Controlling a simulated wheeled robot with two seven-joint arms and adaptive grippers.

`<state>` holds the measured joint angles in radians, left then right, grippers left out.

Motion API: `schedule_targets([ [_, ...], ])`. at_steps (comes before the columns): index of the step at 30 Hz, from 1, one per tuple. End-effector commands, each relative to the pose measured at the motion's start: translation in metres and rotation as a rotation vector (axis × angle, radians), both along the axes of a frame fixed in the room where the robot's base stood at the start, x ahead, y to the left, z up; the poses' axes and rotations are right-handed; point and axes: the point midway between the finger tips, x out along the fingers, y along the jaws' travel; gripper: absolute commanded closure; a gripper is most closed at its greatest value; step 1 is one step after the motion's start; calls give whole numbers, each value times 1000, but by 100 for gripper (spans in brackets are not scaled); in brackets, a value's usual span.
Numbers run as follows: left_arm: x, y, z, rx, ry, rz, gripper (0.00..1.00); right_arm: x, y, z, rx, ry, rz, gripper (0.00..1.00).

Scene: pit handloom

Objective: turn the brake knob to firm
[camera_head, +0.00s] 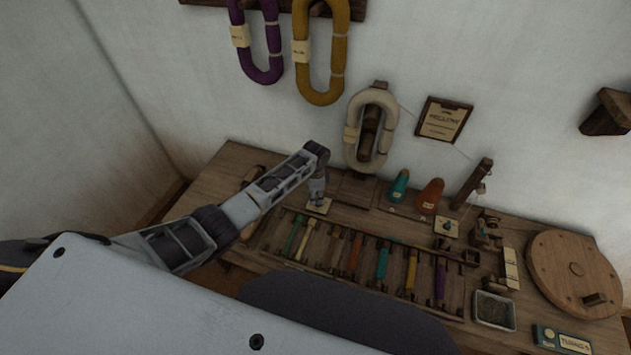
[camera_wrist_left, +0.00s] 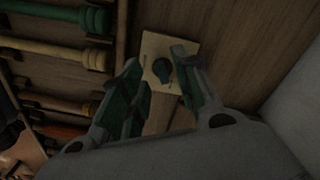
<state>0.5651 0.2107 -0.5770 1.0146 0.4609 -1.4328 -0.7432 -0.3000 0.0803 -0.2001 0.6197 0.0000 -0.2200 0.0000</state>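A small dark teal knob (camera_wrist_left: 163,70) sits on a pale square plate (camera_wrist_left: 151,47) with faint marks, on the wooden bench. In the left wrist view it lies between the two parted fingers of my left gripper (camera_wrist_left: 158,60). I see a gap on each side, and I cannot tell whether a finger touches it. In the head view my left gripper (camera_head: 317,190) points down over the plate (camera_head: 320,206), and the knob is mostly hidden there. The marks are too small to read, so the knob's setting is unclear. My right gripper is not in view.
A rack with several coloured bobbins (camera_head: 354,254) lies just in front of the plate. Another pale plate (camera_head: 447,226) with a small dark part is farther right. A cream yarn hank (camera_head: 371,130) hangs behind.

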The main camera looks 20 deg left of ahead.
Motion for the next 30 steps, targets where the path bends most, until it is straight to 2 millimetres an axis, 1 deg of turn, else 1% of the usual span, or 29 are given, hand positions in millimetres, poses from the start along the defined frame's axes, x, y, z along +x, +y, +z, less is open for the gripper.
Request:
schedule_targets([
  [21,1,0,80,0,-1,-2,69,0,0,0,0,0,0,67],
  [25,0,0,88,-1,0,-1,69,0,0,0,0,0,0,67],
  [30,0,0,91,0,0,-1,69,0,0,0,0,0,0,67],
])
